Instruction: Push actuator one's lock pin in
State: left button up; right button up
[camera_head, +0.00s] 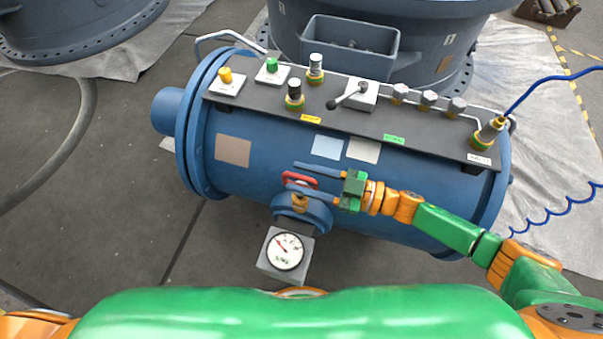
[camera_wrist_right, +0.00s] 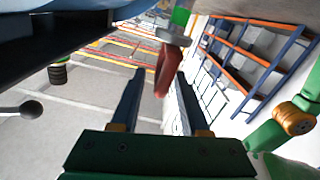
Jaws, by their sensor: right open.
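The blue actuator cylinder (camera_head: 265,125) lies across the middle of the head view. A red handle (camera_head: 299,179), which looks like the lock pin's grip, stands at its near side above a round blue boss (camera_head: 303,213) with a brass fitting. My right gripper (camera_head: 292,177) is open, its two long blue fingers reaching left around the red handle. In the right wrist view, the red handle (camera_wrist_right: 168,72) hangs from a round grey collar (camera_wrist_right: 173,36) between the fingertips (camera_wrist_right: 160,75). Whether a finger touches it I cannot tell. My left gripper is out of view.
A dark panel (camera_head: 370,120) on the cylinder carries several knobs, a black-ball lever (camera_head: 345,98) and hexagonal fittings. A dial gauge (camera_head: 286,250) sits in front below. A blue hose (camera_head: 555,78) leaves at right. A grey bin (camera_head: 349,50) stands behind.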

jog(key=shift+w+a, duration=0.1)
jog(key=shift+a, duration=0.2)
grip_shut()
dwell(1.2)
